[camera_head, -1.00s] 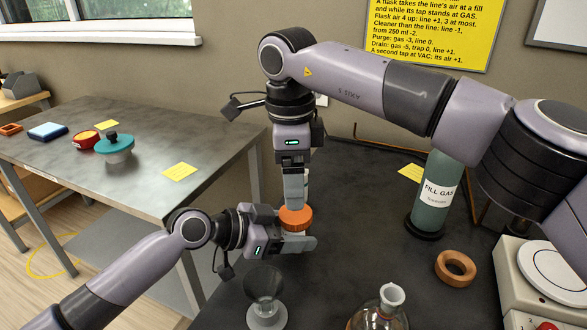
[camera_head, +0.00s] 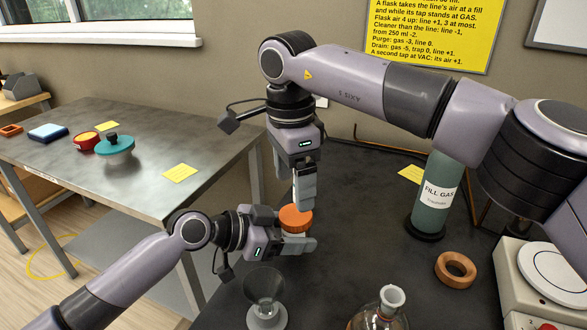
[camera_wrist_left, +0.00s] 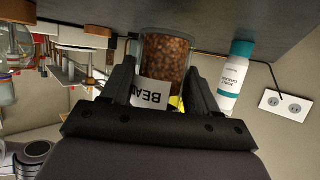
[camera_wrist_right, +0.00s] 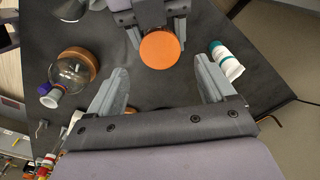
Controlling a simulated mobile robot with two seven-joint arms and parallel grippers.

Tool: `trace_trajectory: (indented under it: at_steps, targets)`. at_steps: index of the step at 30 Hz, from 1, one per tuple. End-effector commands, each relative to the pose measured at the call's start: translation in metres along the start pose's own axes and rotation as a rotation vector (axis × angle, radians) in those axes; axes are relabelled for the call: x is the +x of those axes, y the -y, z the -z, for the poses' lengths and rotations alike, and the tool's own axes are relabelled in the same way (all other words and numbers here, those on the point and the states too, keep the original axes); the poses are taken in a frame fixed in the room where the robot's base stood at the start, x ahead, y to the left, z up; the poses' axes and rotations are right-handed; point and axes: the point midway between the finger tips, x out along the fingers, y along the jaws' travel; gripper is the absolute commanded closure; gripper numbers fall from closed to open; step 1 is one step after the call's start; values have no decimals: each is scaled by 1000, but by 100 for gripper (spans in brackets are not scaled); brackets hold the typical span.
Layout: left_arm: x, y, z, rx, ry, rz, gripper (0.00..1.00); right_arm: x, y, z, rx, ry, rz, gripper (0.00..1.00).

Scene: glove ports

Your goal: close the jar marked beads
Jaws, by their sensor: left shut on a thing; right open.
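The jar (camera_wrist_left: 167,55) is clear, full of brown beads, with a white label whose visible letters read "BEA". In the head view an orange lid (camera_head: 295,217) sits on its top; how tight it is I cannot tell. My left gripper (camera_wrist_left: 162,72) is shut around the jar's sides from the left in the head view, also seen there (camera_head: 290,238). My right gripper (camera_head: 293,192) points down at the lid from above, open. In the right wrist view the round lid (camera_wrist_right: 160,49) lies between the lines of its spread fingers (camera_wrist_right: 159,68), with gaps on both sides.
A white bottle with a teal cap (camera_wrist_right: 226,62) stands near the jar. A glass vessel on a grey base (camera_head: 266,292), a round flask (camera_head: 380,315) and a cork ring (camera_head: 455,268) are nearer. The FILL GAS cylinder (camera_head: 436,195) stands to the right. Dark bench between is clear.

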Motion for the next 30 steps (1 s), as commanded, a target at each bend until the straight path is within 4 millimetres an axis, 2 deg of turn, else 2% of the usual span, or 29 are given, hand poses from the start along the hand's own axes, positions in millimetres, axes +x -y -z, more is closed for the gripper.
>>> trace_trajectory:
  at_steps: [3, 10, 15, 23, 24, 26, 27, 29, 30]
  targets:
    - [0, 0, 1, 0, -2, 0, 100, 21, 0, 1, 0, -1, -3, 17]
    - [0, 0, 1, 1, -2, 0, 100, 51, 0, 0, 1, 0, -2, 17]
    - [0, 0, 1, 0, -2, 0, 100, 61, 0, 1, 1, -2, 0, 17]
    - [0, 0, 1, 0, -2, 0, 100, 62, 0, 1, 1, -1, 0, 17]
    - [0, 0, 1, 1, -2, 0, 100, 62, 0, 1, 1, -1, 0, 24]
    - [0, 0, 1, 0, -2, 0, 100, 61, 0, 1, 1, -1, 0, 43]
    - [0, 0, 1, 0, -2, 0, 100, 61, 0, 1, 1, -1, 0, 56]
    - [0, 0, 1, 1, -2, 0, 100, 61, 0, 1, 1, -1, 0, 74]
    - [0, 0, 1, 1, -2, 0, 100, 61, 0, 1, 1, -1, 0, 75]
